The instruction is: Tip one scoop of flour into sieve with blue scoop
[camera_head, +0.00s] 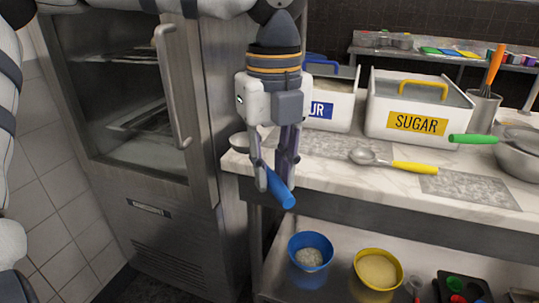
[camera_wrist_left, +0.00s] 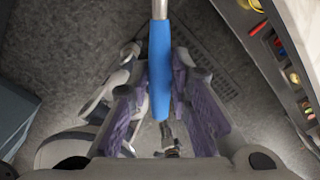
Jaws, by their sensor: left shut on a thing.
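My left gripper (camera_head: 273,180) is shut on the blue handle (camera_head: 281,192) of the scoop, above the counter's left front corner. The handle slants down to the right, past the counter's front edge. The scoop's metal bowl (camera_head: 239,142) shows partly behind the gripper; I cannot see whether it holds flour. In the left wrist view the blue handle (camera_wrist_left: 159,65) lies between the two fingers. The flour bin (camera_head: 335,112) stands behind the gripper, partly hidden by it. At the right edge, a green handle (camera_head: 474,139) reaches over a metal bowl (camera_head: 515,155), apparently the sieve's.
A sugar bin (camera_head: 418,100) and a yellow-handled scoop (camera_head: 385,160) sit on the counter. A utensil pot (camera_head: 483,108) stands behind the green handle. A blue bowl (camera_head: 310,250) and a yellow bowl (camera_head: 378,270) are on the lower shelf. A steel oven cabinet (camera_head: 150,215) stands close left.

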